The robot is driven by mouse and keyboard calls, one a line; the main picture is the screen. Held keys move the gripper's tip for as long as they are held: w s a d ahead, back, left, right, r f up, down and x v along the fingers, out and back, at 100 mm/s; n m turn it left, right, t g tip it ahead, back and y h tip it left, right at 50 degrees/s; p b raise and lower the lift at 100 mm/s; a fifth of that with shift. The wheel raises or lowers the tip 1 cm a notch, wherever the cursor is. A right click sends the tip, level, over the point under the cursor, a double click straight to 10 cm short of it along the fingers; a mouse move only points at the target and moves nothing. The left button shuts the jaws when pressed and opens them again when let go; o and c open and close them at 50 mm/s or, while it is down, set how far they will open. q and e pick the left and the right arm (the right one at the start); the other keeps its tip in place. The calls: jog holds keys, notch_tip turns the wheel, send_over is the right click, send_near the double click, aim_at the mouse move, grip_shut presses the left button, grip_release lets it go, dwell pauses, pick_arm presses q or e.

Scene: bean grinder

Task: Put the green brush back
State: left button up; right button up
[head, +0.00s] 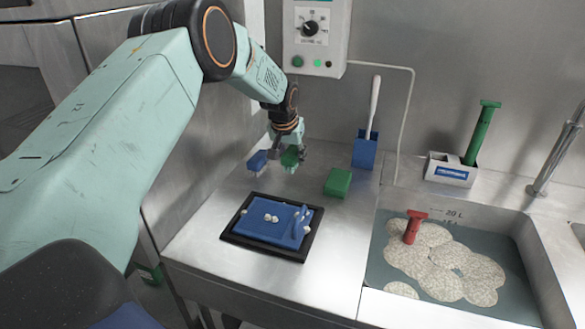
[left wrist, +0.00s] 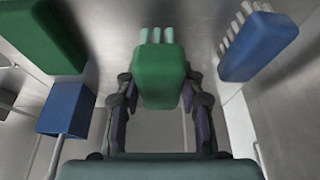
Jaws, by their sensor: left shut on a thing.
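The green brush (head: 291,158) is in my left gripper (head: 289,149), near the wall at the back of the steel counter. In the left wrist view the green brush (left wrist: 160,78) sits between the two fingers of the left gripper (left wrist: 163,100), which are shut on its sides. Its pale green bristles point to the top of that view. A blue brush (head: 257,160) is just left of it, and it also shows in the left wrist view (left wrist: 258,46) with pale bristles. My right gripper is in neither view.
A green block (head: 338,182) and a blue holder (head: 364,150) with a white-handled tool stand to the right. A black-rimmed tray (head: 230,237) with a blue board is in front. Further right is a sink (head: 455,312) with a red-handled tool. Bare counter surrounds the tray.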

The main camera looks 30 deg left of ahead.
pick_arm(q)
jog(key=shift+s+d+f, duration=0.1)
jog(key=shift+d+f, duration=0.25)
jog(key=shift+f, duration=0.3)
jog(key=shift+s+d+f, duration=0.1)
jog(key=shift+d+f, duration=0.2)
jog(key=shift+f, duration=0.3)
jog(key=shift+w+a+f, duration=0.15)
jog(key=shift+a+f, duration=0.25)
jog(key=shift+a, duration=0.1)
jog(key=o, duration=0.7)
jog(key=shift+f, duration=0.1)
jog(key=shift+c, duration=0.2)
jog(key=o, duration=0.4)
jog(key=shift+d+r, duration=0.4)
jog(key=shift+o, duration=0.2)
jog(key=shift+a+f, duration=0.25)
jog(key=shift+a, duration=0.05)
jog(key=p+v, duration=0.1)
jog(key=v, duration=1.1)
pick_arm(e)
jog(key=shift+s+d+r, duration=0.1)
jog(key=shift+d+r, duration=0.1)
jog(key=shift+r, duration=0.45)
pick_arm(q)
jog(key=shift+d, duration=0.1)
